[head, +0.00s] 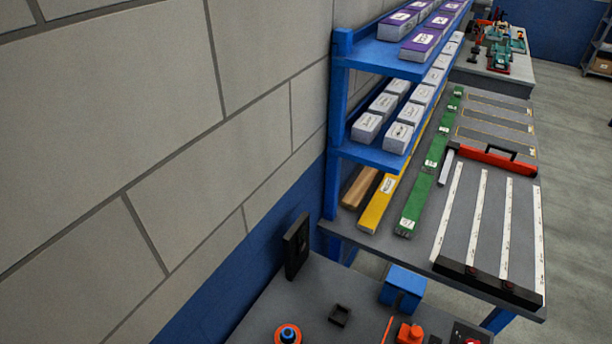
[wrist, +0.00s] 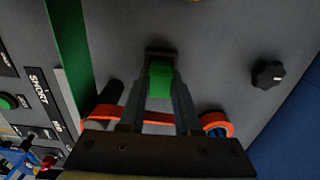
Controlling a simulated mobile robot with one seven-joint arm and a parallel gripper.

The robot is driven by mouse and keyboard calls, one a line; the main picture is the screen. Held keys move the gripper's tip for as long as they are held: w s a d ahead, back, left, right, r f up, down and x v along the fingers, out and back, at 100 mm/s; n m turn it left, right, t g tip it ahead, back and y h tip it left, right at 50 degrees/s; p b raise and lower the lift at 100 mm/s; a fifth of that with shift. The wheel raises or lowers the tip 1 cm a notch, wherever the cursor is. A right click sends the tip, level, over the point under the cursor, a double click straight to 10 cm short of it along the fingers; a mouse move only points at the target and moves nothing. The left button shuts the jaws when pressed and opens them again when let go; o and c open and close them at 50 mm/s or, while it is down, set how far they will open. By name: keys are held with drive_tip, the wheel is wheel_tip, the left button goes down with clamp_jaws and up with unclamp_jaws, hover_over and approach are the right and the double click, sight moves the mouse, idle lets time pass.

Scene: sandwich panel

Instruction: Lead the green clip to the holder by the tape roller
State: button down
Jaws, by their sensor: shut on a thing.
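In the wrist view my gripper (wrist: 160,92) is shut on the green clip (wrist: 160,80), which sits between the two fingertips. A dark squarish piece (wrist: 160,53) shows just beyond the clip; I cannot tell whether the clip touches it. An orange ring with a blue core (wrist: 216,125), which looks like part of the tape roller, lies right of the fingers, and an orange band runs behind them. In the head view a small black open holder (head: 340,315) stands on the grey bench, right of an orange and blue roller (head: 288,334). My gripper is not in the head view.
A black knob (wrist: 268,74) is at the right of the wrist view, and a panel with buttons (wrist: 38,105) is at the left. In the head view a blue block (head: 403,287) and an orange part (head: 410,333) stand right of the holder. A blue shelf (head: 375,155) rises behind.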

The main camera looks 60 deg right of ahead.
drive_tip(key=c, duration=0.5)
unclamp_jaws()
wheel_tip(320, 180, up, 7)
drive_tip(key=p, duration=0.7)
drive_tip(key=shift+r+p, duration=0.1)
drive_tip(key=shift+p, duration=0.2)
